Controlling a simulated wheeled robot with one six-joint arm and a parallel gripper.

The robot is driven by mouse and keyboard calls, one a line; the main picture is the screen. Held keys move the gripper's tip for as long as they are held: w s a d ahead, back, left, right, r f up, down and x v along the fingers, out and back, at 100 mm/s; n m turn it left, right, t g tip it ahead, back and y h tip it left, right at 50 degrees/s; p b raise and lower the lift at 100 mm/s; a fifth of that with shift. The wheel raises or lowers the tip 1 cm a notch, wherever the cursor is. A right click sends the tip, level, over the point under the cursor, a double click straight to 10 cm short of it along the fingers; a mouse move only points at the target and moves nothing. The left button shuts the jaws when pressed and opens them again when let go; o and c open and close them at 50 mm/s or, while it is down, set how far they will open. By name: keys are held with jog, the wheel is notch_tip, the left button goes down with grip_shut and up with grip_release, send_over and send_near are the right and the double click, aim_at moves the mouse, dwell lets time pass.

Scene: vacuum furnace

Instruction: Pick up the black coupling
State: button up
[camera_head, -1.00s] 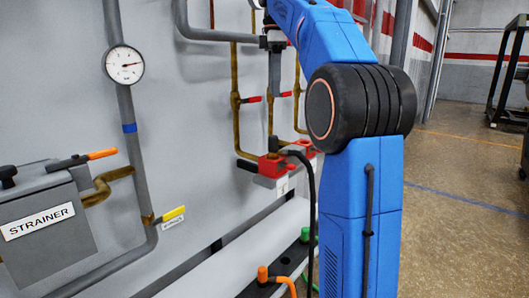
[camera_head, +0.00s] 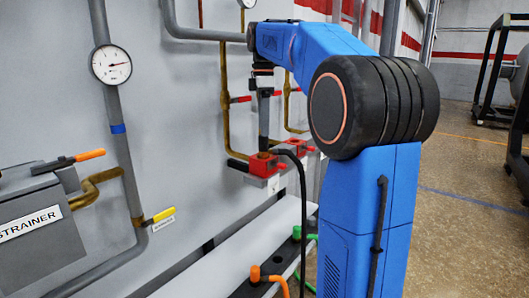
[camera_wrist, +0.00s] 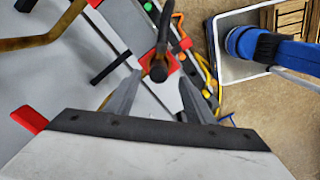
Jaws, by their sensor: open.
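The black coupling (camera_wrist: 158,70) is the dark end of a black hose and sits at a red block (camera_wrist: 172,62) in the wrist view. In the head view, the black hose (camera_head: 303,190) arches up to the red block (camera_head: 263,165) on the wall; the coupling is hard to make out there. My gripper (camera_head: 263,146) points down just above that block. In the wrist view, the fingers of my gripper (camera_wrist: 158,78) are open, one on each side of the coupling, with gaps visible. I cannot tell whether the fingertips are level with it.
Brass pipes (camera_head: 226,105) and red valve handles (camera_head: 240,99) are close to my gripper. A grey ledge (camera_head: 215,262) below carries an orange coupling (camera_head: 257,272) and a green coupling (camera_head: 297,232) with hoses.

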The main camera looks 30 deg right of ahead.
aim_at(264, 150)
jog(key=shift+w+f, duration=0.15)
jog(key=shift+f, duration=2.35)
grip_shut()
